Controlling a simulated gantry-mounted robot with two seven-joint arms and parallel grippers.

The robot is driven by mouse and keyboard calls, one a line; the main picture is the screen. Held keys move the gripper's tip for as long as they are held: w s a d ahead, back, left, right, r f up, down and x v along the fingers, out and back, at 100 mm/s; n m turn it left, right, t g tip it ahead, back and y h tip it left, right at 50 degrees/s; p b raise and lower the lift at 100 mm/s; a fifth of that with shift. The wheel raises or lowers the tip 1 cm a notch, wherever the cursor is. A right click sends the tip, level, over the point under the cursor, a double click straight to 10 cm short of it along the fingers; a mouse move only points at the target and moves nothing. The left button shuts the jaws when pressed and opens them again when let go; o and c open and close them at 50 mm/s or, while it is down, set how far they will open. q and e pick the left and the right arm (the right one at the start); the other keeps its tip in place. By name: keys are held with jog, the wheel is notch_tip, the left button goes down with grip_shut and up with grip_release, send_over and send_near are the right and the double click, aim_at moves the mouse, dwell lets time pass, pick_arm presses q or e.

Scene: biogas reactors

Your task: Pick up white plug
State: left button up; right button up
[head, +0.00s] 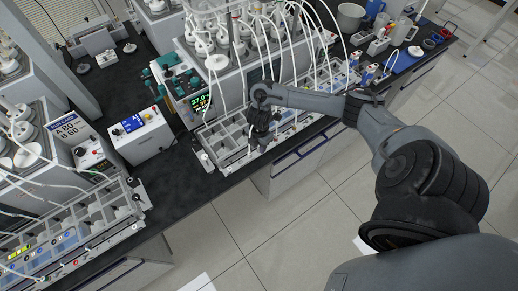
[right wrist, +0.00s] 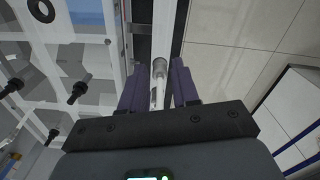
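My right gripper (head: 260,136) points down at the front edge of the grey compartment rack (head: 228,150) in the head view, and the arm hides part of the rack there. In the right wrist view its two dark purple fingers (right wrist: 159,88) are apart. A small pale cylindrical piece, which looks like the white plug (right wrist: 158,70), shows in the gap between the fingers. I see a narrow gap on each side of it and no clear grip. My left gripper is not in view.
The reactor with a 37.0 display (head: 201,103) stands behind the rack, with white tubes looping overhead. A white control box (head: 139,134) is to the left. Another rack (head: 75,235) stands at lower left.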

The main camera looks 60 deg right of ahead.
jog(key=shift+c, duration=0.3)
grip_shut()
jog(key=shift+r, duration=0.15)
jog(key=shift+r, duration=0.5)
notch_tip(320, 180, up, 3)
jog(key=shift+w+f+p, duration=0.1)
jog(key=shift+f+p, duration=0.1)
jog(key=shift+p, duration=0.1)
jog(key=s+d+r+b, duration=0.2)
jog(key=s+d+r, duration=0.3)
jog(key=d, duration=0.5)
jog(key=shift+s+r, duration=0.4)
jog(key=shift+r, duration=0.7)
jog(key=shift+d, duration=0.1)
